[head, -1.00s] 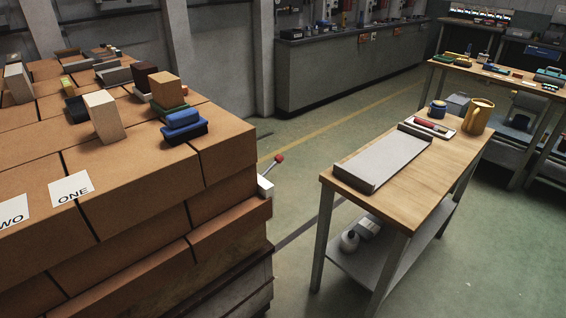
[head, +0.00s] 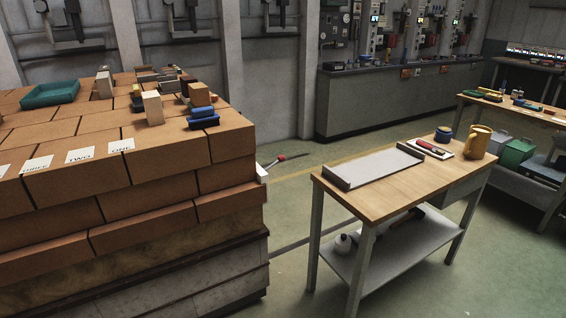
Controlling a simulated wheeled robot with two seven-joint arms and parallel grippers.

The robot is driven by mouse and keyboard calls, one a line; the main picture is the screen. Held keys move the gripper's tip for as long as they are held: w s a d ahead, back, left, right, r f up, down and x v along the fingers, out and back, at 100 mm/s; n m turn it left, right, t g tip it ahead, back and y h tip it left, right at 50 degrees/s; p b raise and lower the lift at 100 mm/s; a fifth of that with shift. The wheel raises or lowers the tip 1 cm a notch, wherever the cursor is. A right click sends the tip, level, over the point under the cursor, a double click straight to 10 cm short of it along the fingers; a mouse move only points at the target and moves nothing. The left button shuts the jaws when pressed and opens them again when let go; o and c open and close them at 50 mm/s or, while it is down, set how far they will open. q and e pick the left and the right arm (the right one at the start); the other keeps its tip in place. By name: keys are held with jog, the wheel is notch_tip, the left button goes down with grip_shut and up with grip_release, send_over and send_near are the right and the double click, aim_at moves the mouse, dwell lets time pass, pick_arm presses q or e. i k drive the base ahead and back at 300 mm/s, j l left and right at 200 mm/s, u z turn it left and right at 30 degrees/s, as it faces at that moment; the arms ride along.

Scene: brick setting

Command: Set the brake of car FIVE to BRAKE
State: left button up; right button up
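A lever with a red knob (head: 281,158) sticks out from a white mount (head: 262,173) at the right side of a stack of brown bricks (head: 140,210). The stack stands on a dark, layered base (head: 220,271). I cannot tell which car this lever belongs to. White cards reading ONE (head: 121,146), TWO (head: 80,155) and THREE (head: 37,164) lie along the stack's front edge, with part of another card at the left edge. No card reading FIVE can be read. Neither of my grippers is in view.
A teal tray (head: 50,93) and several small blocks lie on the stack. Green floor (head: 290,230) is open between stack and table.

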aim_at(281, 158)
jog(key=i+l, duration=1.9)
jog(key=k+l+z, duration=0.05)
jog(key=l, duration=0.05)
